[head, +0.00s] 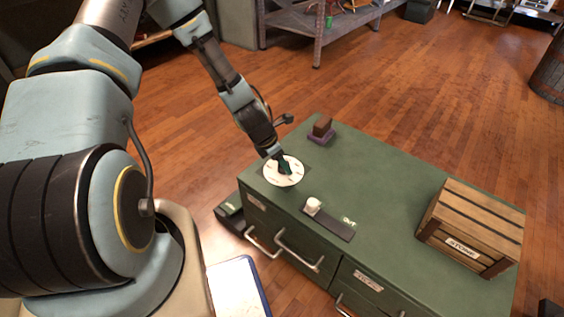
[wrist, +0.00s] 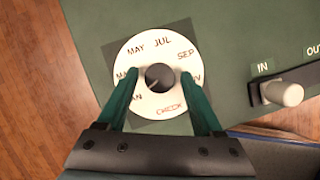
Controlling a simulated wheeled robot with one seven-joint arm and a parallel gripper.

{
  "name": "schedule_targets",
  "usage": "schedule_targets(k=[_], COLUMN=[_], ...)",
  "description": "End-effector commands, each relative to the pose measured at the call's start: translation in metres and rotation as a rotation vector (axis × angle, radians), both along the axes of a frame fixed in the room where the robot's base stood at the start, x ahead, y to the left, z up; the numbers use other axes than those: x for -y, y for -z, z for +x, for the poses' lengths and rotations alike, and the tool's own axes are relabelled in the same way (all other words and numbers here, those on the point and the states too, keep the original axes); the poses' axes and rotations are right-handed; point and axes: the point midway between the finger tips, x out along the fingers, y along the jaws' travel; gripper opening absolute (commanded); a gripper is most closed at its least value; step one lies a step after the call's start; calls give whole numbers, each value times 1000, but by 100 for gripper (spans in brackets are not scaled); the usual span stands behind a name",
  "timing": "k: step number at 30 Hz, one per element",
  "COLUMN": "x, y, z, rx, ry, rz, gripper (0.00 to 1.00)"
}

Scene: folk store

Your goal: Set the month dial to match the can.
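The month dial (head: 272,178) is a white disc on the green cabinet top. In the wrist view the dial (wrist: 150,48) shows MAY, JUL and SEP, a red word at the lower right, and other labels partly hidden by my fingers. A dark round knob (wrist: 159,77) sits at its centre; I cannot clearly tell which month it marks. My gripper (head: 285,166) is over the dial, and in the wrist view my gripper (wrist: 160,86) is open, its green fingers apart on either side of the knob with gaps. I cannot make out a can for certain in either view.
A slider with a pale knob (head: 312,205) lies right of the dial; the wrist view shows its IN label (wrist: 264,67). A brown block on a purple base (head: 322,128) stands behind. A wooden crate (head: 470,225) occupies the cabinet's right side. The middle top is clear.

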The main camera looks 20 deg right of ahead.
Motion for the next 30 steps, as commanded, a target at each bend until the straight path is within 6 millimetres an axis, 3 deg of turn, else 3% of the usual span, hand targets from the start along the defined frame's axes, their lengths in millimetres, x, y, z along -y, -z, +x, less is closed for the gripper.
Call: schedule_targets(k=[2,17,30], x=[0,0,0], y=[0,0,-2], z=[0,0,1], rx=[0,0,0], ry=[0,0,57], rz=[0,0,-1], gripper=[57,1,0])
